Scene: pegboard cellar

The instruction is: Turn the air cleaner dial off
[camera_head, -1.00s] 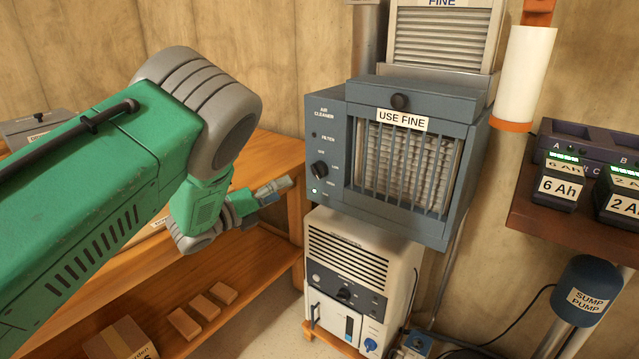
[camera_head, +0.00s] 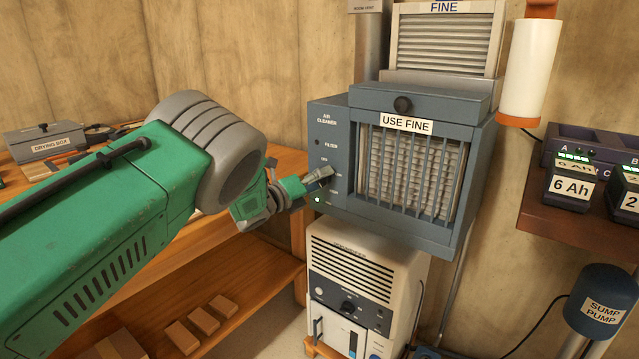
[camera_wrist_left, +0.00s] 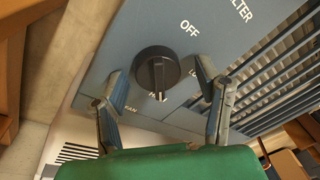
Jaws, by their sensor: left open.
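The air cleaner (camera_head: 335,115) is a blue-grey box with a "USE FINE" label and a control panel on its left. Its round black dial (camera_wrist_left: 157,72) shows in the wrist view, its ridge running roughly up and down. "OFF" is printed above and right of it. In the head view the gripper hides most of the dial. A small green light (camera_head: 318,199) glows low on the panel. My left gripper (camera_head: 318,178) is open at the panel; in the wrist view its fingers (camera_wrist_left: 160,75) stand on either side of the dial. Contact is unclear. My right gripper is out of view.
A white appliance (camera_head: 365,270) stands below the air cleaner. A wooden bench (camera_head: 270,270) with a drying box (camera_head: 43,142) is at left. A battery shelf (camera_head: 550,225) and sump pump (camera_head: 595,295) are at right.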

